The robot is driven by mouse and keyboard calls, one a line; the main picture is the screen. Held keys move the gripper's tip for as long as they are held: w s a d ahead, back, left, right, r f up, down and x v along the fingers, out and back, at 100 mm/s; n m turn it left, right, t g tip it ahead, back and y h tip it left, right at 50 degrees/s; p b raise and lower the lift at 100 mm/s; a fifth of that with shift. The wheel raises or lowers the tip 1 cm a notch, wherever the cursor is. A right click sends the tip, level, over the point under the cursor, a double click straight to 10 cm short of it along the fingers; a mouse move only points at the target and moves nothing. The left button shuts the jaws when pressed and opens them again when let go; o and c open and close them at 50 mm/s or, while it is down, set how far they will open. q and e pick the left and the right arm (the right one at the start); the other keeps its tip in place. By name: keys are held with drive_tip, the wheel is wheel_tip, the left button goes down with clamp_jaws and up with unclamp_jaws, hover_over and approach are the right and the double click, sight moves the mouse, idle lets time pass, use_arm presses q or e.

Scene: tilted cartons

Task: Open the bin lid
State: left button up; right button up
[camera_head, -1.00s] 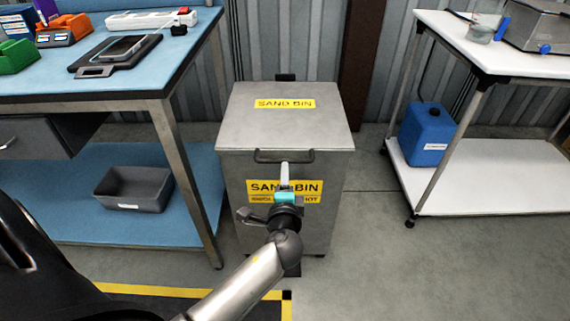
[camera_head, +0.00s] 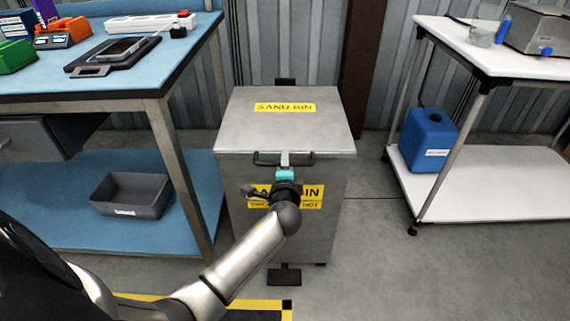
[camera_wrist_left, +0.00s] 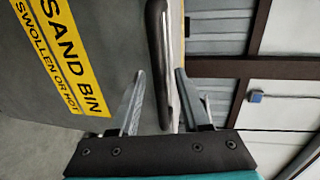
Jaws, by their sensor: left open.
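The grey sand bin (camera_head: 325,210) stands on the floor, with yellow labels on its lid and front. Its lid (camera_head: 250,130) lies flat and shut. A dark bar handle (camera_head: 305,160) is fixed at the lid's front edge. My left gripper (camera_head: 284,158) is at the middle of this handle, its body covering part of the front label. In the left wrist view the handle (camera_wrist_left: 158,45) runs between the two open fingers of my left gripper (camera_wrist_left: 160,75), with gaps visible beside it. My right gripper is not in view.
A blue workbench (camera_head: 165,75) with a lower shelf stands close on the left. A white cart (camera_head: 490,205) carrying a blue jerrycan (camera_head: 428,138) stands on the right. A dark pedal (camera_head: 285,276) lies at the bin's foot. Floor right of the bin is clear.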

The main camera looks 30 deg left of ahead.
use_arm(q)
clamp_jaws()
idle(1.3)
